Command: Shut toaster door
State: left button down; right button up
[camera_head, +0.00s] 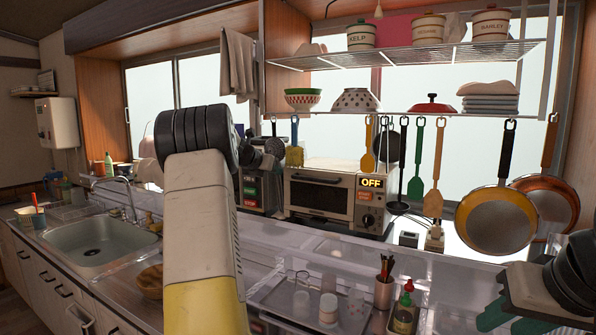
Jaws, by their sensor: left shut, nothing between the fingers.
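The toaster (336,193) is a white oven on the counter behind the sink unit, with a knob panel and an "OFF" label on its right side. Its door (318,196) has a dark window and a bar across the top; it looks upright against the front, though a small gap could not be told from here. My left arm rises across the middle, and my left gripper (270,152) is shut and empty, up and left of the toaster, partly hidden behind its wrist.
A dark appliance (257,190) stands left of the toaster. A sink (95,240) is at left.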

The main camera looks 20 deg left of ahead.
pick_arm(q)
jog(key=r, duration=0.3)
jog(key=s+r, duration=0.1)
jog(key=r, duration=0.2)
jog(key=s+r, duration=0.1)
jog(key=r, duration=0.2)
jog(key=shift+a, duration=0.15)
jog(key=shift+s+r, duration=0.1)
jog(key=shift+r, duration=0.3)
jog(key=s+d+f+m+g+h, duration=0.1)
jog(key=s+d+f+m+g, duration=0.1)
jog(key=s+d+m, duration=0.75)
jog(key=s+d+f+m+g+h, duration=0.1)
jog(key=s+d+f+m+g, duration=0.1)
jog(key=s+d+m, duration=0.75)
jog(key=s+d+f+m+g, duration=0.1)
jog(key=s+d+f+m, duration=0.2)
jog(key=s+f+m, duration=0.2)
jog(key=s+d+f+m+g+y, duration=0.1)
jog(key=s+d+f+m, duration=0.2)
jog(key=s, duration=0.8)
jog(key=s+d+f+m, duration=0.3)
jog(key=s+f+m, duration=0.4)
jog(key=s+m, duration=0.1)
jog(key=shift+s+d+g+y, duration=0.25)
jog(key=shift+g+y, duration=0.05)
jog(key=shift+g, duration=0.1)
jog(key=shift+r, duration=0.1)
